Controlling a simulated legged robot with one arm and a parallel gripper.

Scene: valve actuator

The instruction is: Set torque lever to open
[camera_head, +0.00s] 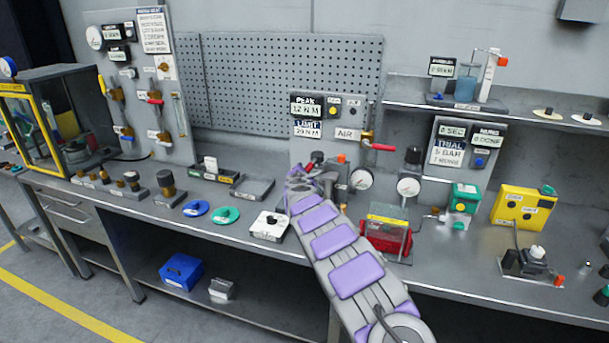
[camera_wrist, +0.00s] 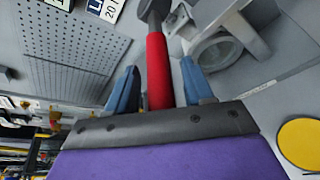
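A lever with a red grip and dark grey end (camera_wrist: 157,62), which I take as the torque lever, runs up the middle of the wrist view. My gripper (camera_wrist: 160,78) has its two blue fingers on either side of the red grip, with narrow gaps showing between fingers and grip. In the head view my gripper (camera_head: 301,174) is at the bench under the PEAK/LIMIT panel (camera_head: 345,112); a small red and dark part (camera_head: 311,164) shows just beyond it. My arm and gripper hide most of the lever there. Its setting cannot be read.
A red-handled air valve (camera_head: 378,147) and a gauge (camera_head: 361,179) stand close right of my gripper. A second gauge (camera_head: 408,187) and a red device with a clear guard (camera_head: 386,241) are further right. A white box with a knob (camera_head: 270,226) sits left of my arm.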

